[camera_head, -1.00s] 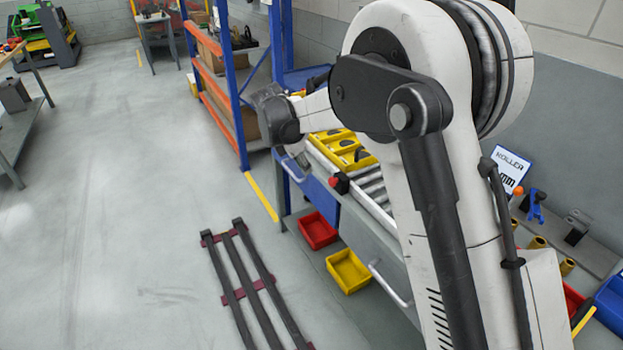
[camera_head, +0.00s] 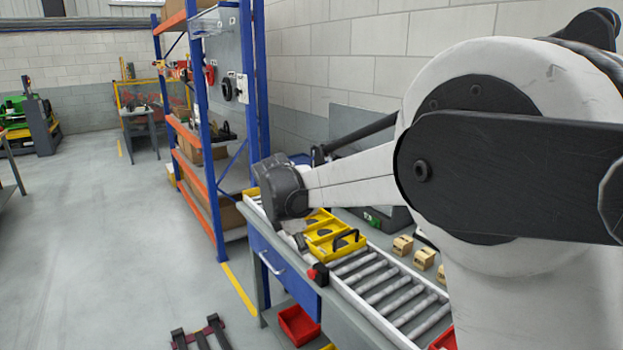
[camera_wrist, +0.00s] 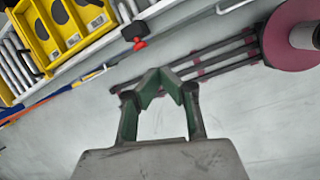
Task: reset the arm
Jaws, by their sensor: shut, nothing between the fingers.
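My gripper (camera_wrist: 161,82) is shut and empty in the wrist view, its green-padded fingers meeting near the middle of the picture. It hangs over the grey floor, beside the bench with the roller conveyor. In the head view my white and black arm fills the right side and reaches left, with its dark wrist beside the conveyor. My gripper shows there only small below the wrist, partly hard to make out. A yellow carrier (camera_head: 322,252) with dark parts sits on the conveyor (camera_head: 378,291); a yellow carrier also shows in the wrist view (camera_wrist: 47,43).
A red knob (camera_head: 318,275) is on the bench's near edge. A red bin (camera_head: 299,326) is below. Dark rails (camera_head: 201,337) lie on the floor. A blue and orange shelf (camera_head: 213,190) stands behind. A maroon disc (camera_wrist: 284,45) shows at the wrist view's right.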

